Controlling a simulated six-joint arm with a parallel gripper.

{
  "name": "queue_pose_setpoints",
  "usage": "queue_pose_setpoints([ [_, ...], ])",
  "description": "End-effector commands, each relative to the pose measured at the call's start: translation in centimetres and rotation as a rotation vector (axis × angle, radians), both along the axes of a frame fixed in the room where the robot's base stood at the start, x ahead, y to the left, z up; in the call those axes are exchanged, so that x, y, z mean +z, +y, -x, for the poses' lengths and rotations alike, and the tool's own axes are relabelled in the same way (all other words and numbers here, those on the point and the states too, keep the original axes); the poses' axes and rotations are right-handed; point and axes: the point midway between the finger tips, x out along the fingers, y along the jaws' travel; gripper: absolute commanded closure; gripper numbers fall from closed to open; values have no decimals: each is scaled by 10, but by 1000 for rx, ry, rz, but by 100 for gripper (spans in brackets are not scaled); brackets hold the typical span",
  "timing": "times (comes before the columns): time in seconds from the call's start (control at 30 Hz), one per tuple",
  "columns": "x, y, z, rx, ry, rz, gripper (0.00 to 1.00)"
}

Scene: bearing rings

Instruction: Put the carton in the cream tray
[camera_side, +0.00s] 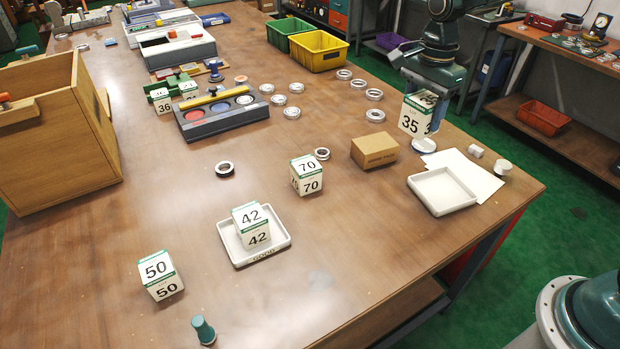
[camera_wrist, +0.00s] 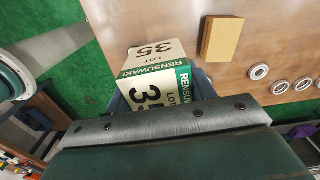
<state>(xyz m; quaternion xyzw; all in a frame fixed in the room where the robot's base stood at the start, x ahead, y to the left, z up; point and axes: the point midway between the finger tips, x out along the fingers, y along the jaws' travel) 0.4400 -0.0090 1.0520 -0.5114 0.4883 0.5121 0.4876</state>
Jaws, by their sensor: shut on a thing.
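A white carton with a green band and the number 35 (camera_side: 410,121) is in my gripper (camera_side: 422,104), which is shut on it at the right side of the table. In the wrist view the same carton (camera_wrist: 155,80) shows its 35 labels between the jaws. It appears held above the tabletop. An empty off-white tray (camera_side: 443,208) lies below and to the right of it, apart from it. A second off-white tray (camera_side: 225,245), with lettering on its front rim, holds a carton marked 42 (camera_side: 251,222). I cannot tell which tray is called cream.
Cartons marked 70 (camera_side: 306,176) and 50 (camera_side: 160,275) stand on the table (camera_side: 350,245). A brown box (camera_side: 374,150) sits left of the empty tray, and white paper (camera_side: 478,176) lies by it. Several bearing rings (camera_side: 374,94) lie farther back. The front middle is clear.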

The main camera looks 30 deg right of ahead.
Motion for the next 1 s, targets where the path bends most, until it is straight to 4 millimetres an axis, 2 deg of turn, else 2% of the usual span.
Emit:
queue_pose_setpoints([
  [0.03, 3, -15, 4, -13, -5, 0, 89],
  [0.2, 4, -55, 19, -30, -5, 1, 89],
  [0.4, 5, -87, 36, -44, -4, 1, 89],
  [0.6, 5, -100, 44, -48, -4, 1, 89],
  [0.87, 3, -101, 45, -48, -3, 0, 89],
  [1.0, -7, -101, 45, -48, -1, 0, 89],
])
